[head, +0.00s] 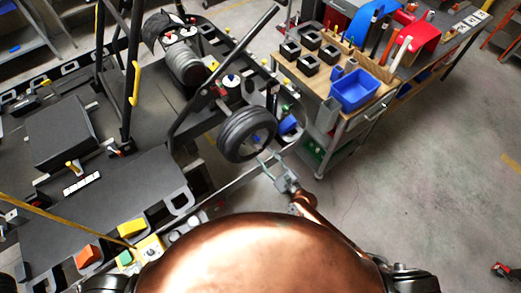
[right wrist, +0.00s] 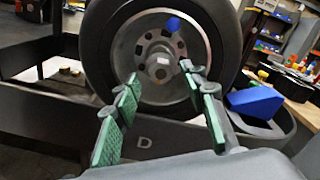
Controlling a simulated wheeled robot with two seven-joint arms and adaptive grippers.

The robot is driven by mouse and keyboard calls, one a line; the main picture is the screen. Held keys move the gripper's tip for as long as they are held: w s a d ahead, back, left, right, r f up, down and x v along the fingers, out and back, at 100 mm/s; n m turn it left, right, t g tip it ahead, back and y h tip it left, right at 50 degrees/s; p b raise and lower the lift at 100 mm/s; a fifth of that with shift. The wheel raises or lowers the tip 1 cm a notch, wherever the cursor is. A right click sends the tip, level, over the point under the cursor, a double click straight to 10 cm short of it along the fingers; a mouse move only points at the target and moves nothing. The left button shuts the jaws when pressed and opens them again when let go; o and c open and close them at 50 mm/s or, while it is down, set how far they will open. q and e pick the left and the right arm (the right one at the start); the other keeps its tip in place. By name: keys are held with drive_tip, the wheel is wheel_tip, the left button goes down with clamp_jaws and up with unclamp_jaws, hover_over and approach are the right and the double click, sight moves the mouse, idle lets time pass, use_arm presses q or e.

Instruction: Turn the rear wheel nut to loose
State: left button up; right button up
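The rear wheel (head: 247,134) is a black tyre on a grey rim, mounted upright on the kart. It fills the upper middle of the right wrist view (right wrist: 97,45). A silver hub with a nut (right wrist: 160,66) sits at its centre, with holes around it. A small blue piece (right wrist: 172,24) is on the rim above the hub. My right gripper (head: 268,160) is in front of the wheel's lower right side. In the right wrist view its green-padded fingers (right wrist: 165,95) are spread apart and empty, below the hub and short of it. My left gripper is not in view.
A workbench (head: 350,117) with a blue bin (head: 354,90), black holders (head: 310,41) and tools stands right of the wheel. A dark stand rail (head: 222,190) runs below the wheel. Open grey floor (head: 430,170) lies to the right.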

sight(260, 150)
drive_tip(key=shift+x, duration=2)
drive_tip(key=shift+c, duration=0.4)
clamp_jaws()
